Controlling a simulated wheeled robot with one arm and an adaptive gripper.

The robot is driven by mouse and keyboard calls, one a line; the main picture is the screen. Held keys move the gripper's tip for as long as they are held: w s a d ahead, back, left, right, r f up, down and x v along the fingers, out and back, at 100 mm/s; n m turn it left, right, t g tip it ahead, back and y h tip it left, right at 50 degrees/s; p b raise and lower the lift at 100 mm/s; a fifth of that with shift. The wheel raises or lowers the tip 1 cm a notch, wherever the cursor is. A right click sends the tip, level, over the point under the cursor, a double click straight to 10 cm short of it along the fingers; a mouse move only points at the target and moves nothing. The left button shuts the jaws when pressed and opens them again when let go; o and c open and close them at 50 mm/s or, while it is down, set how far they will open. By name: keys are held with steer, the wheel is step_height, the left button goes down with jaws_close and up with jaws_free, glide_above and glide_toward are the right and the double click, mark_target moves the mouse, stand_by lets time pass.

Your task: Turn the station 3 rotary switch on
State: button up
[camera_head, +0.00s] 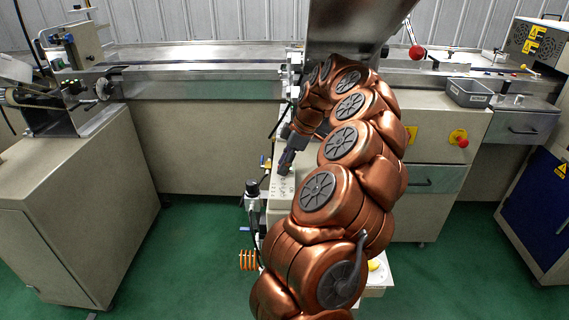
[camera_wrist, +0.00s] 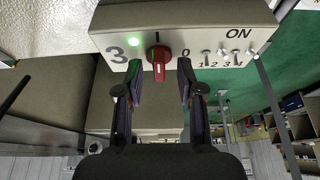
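In the wrist view, the red rotary switch (camera_wrist: 158,53) sits on a pale control panel (camera_wrist: 108,22) beside a large "3". The red handle stands out along the picture's vertical. My gripper (camera_wrist: 160,74) is open, with one finger on each side of the handle. Gaps seem to show between the fingers and the handle. In the head view, my gripper (camera_head: 287,161) is over the pale panel (camera_head: 282,187); the switch is hidden there.
Several small metal toggles (camera_wrist: 222,57) stand on the panel just right of the switch. In the head view, a black-topped knob (camera_head: 252,188) stands left of the panel. A long machine bed (camera_head: 200,87) runs behind. Open green floor (camera_head: 195,250) lies to the left.

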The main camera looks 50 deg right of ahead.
steer(key=shift+m, duration=0.3)
steer(key=m+h, duration=0.1)
steer(key=m, duration=0.2)
steer(key=shift+s+r+t+p, duration=0.1)
steer(key=shift+t+p, duration=0.2)
steer(key=m+h+p, duration=0.1)
steer(key=m+h, duration=0.1)
steer(key=m, duration=0.3)
steer(key=shift+a+p, duration=0.15)
steer(key=shift+p, duration=0.25)
steer(key=m+h+p, duration=0.2)
steer(key=m, duration=0.3)
steer(key=shift+a, duration=0.1)
steer(key=m+g+h+p, duration=0.1)
steer(key=m+p, duration=0.1)
steer(key=m, duration=0.2)
steer(key=w+b+v, duration=0.1)
steer(key=v, duration=0.7)
steer(key=s+a+r+n+g+y+p, duration=0.1)
steer(key=s+a, duration=0.3)
steer(key=a, duration=0.8)
steer(key=s+a+r+n+g+y+p, duration=0.1)
steer(key=s+a+r+n+p, duration=0.2)
steer(key=a, duration=0.9)
steer(key=shift+s+a+n+y+p, duration=0.35)
steer(key=shift+s+n+p, duration=0.3)
steer(key=shift+s, duration=0.35)
